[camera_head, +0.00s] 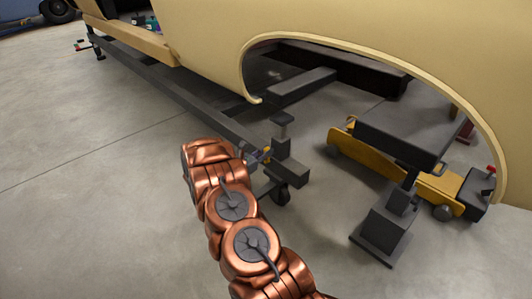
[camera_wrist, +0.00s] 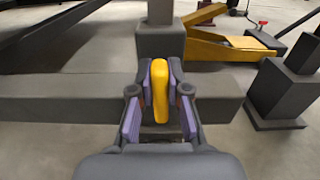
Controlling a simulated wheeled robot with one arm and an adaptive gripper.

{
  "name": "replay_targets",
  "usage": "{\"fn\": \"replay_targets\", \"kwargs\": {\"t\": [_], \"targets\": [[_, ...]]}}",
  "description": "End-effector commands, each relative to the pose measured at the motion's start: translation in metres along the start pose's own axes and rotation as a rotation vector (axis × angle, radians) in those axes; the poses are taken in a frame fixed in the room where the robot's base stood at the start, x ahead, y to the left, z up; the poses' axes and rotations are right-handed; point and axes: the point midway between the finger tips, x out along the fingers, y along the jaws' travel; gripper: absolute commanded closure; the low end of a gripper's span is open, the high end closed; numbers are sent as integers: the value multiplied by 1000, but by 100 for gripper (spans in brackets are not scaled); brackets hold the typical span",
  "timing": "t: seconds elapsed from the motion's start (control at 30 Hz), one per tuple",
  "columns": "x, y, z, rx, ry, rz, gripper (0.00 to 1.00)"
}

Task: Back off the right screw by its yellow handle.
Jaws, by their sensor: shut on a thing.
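The yellow handle (camera_wrist: 159,90) stands upright between the two purple-padded fingers of my gripper (camera_wrist: 160,95) in the wrist view. The fingers are shut on it from both sides. Behind it is a grey block with a post (camera_wrist: 161,40), part of the grey stand (camera_head: 287,160). In the head view only a small bit of yellow (camera_head: 267,153) shows at the end of my copper arm, beside that stand. The screw itself cannot be made out behind the handle and fingers.
A cream car body shell (camera_head: 210,30) hangs over the stand, with a wheel arch opening. A grey beam (camera_head: 170,90) runs to the back left. A yellow floor jack (camera_head: 370,165) and another grey stand (camera_head: 385,222) are to the right. The floor at left is clear.

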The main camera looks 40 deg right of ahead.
Motion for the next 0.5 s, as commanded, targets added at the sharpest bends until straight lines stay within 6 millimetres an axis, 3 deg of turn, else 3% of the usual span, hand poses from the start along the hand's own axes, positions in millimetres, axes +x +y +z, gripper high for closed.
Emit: {"fn": "replay_targets", "kwargs": {"t": [0.5], "targets": [[-2, 8, -1, -381, 0, 3, 100]]}}
